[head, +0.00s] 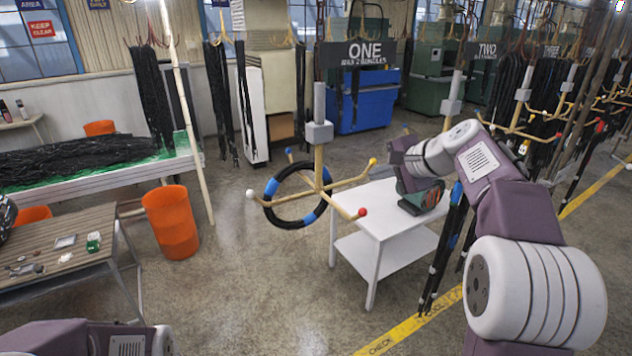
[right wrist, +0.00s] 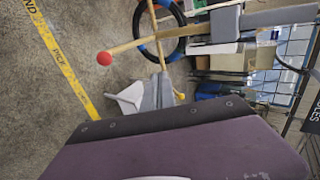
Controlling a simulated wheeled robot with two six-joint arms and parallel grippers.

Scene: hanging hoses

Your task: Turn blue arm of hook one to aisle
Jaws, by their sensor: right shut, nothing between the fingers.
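Hook one hangs under the dark sign ONE (head: 365,53), with a grey hub (head: 319,132) and wooden arms tipped in balls. Its blue-tipped arm (head: 296,158) points back and left, away from me. The white-tipped arm (head: 257,198) points left, the red-tipped arm (head: 350,209) front right and the yellow-tipped arm (head: 360,174) back right. A black hose coil with blue bands (head: 297,222) hangs at the left arms; which arm bears it is unclear. My right gripper (head: 424,198) is shut and empty, right of the hook and apart from it. My left gripper is out of view.
A white table (head: 372,208) stands behind and right of the hook. Orange bins (head: 170,222) and a slatted table (head: 60,262) are at left. More hooks with hoses (head: 530,120) hang at right. The floor in front of the hook is clear.

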